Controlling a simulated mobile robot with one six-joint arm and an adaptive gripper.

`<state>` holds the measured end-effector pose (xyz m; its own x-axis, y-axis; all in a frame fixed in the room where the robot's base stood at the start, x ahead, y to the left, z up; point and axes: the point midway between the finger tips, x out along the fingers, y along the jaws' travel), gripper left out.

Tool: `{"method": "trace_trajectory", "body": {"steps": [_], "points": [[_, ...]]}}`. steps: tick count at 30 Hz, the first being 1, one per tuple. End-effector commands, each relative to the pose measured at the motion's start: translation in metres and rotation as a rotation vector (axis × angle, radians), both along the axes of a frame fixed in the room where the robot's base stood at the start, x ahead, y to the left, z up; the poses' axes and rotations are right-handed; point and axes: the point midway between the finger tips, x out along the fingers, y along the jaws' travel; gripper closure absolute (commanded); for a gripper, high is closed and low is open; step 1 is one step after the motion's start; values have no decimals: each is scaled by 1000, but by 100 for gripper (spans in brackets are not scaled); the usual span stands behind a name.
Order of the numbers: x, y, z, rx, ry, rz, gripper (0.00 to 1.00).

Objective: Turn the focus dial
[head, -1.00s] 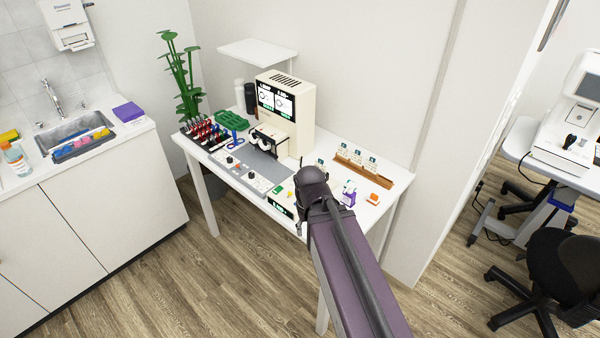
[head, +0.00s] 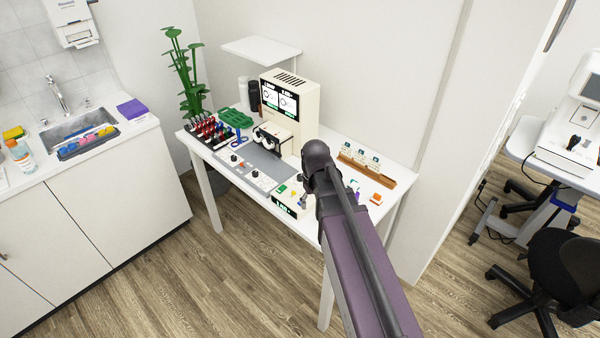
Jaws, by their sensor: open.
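A grey control panel (head: 246,171) lies along the front of the white table. It carries small dark knobs, one at its left (head: 233,158) and one nearer its middle (head: 255,173). The labels are too small to read, so I cannot tell which is the focus dial. A low box with a lit green display (head: 284,210) stands to the right of the panel, with small coloured parts on top. My arm rises in front of the table's right part, its dark joint right of this box. My gripper is hidden behind my arm. A small grey part beside the arm is unclear.
A cream machine with two screens (head: 291,108) stands at the back. A rack of red-handled tools (head: 208,128) and a green tray (head: 236,118) are on the left. A wooden card holder (head: 367,165) and an orange block (head: 376,199) are on the right.

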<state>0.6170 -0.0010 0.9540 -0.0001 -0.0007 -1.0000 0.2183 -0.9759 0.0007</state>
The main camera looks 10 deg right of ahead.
Motion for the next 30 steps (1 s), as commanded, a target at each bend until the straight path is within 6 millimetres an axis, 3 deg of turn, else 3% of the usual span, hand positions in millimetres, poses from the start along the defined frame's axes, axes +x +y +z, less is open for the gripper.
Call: {"method": "trace_trajectory", "body": {"steps": [1,6,12,15,21,30], "points": [[29,0,10,0,0,46,27],[98,0,28,0,0,237,27],[167,-1,45,0,0,442,27],[190,-1,51,1,1,517,27],[211,-1,55,1,0,594,27],[211,0,54,0,-1,604,27]]}}
